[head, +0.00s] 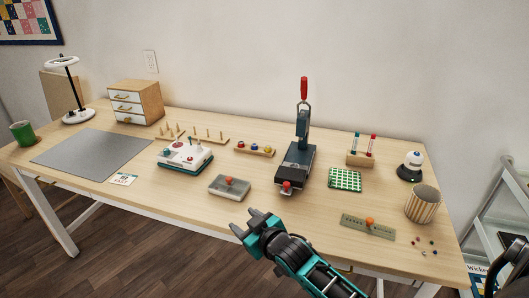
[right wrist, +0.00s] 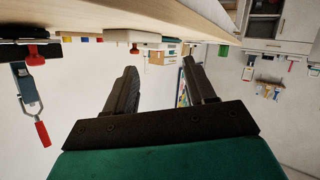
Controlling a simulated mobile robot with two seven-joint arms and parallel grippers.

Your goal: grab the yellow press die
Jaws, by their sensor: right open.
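The yellow press die (head: 267,150) sits at the right end of a small wooden rack (head: 253,152), beside a blue and a red one, left of the press. The rack's coloured dies also show small and upside down in the right wrist view, the yellow one (right wrist: 69,40) among them. My right gripper (head: 251,222) is open and empty, near the table's front edge, well short of the rack. In the right wrist view its two fingers (right wrist: 160,88) are apart with nothing between them. My left gripper is not in view.
A grey press (head: 297,160) with a red handle stands right of the rack. A grey block with a red knob (head: 229,186) lies between my gripper and the rack. A white and teal machine (head: 184,156) stands to the left. A metal strip (head: 367,227) lies at the front right.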

